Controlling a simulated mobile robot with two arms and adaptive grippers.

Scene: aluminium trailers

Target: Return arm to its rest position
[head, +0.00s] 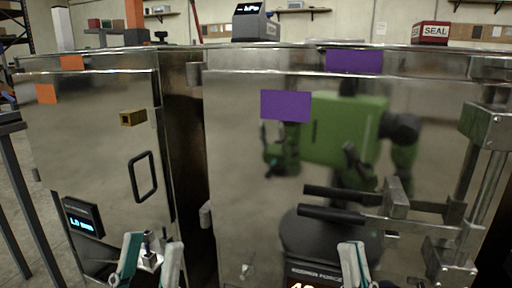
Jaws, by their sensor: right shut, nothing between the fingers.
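My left gripper (150,250) is at the bottom edge, left of centre, in front of the left trailer. Its two green and white fingers stand apart, and small metal parts show between them. I cannot tell whether these belong to the gripper. My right gripper (352,254) is at the bottom edge, right of centre, in front of the right trailer. Its fingers are together with nothing between them. Both arms are mostly cut off by the bottom edge.
The left trailer (95,120) has a black handle (144,176) and a small display (83,217). The right trailer (240,160) carries purple labels (286,106) and a protruding metal latch with black bars (345,205). A dark gap separates the trailers. A display box (256,25) and a SEAL box (430,33) sit on top.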

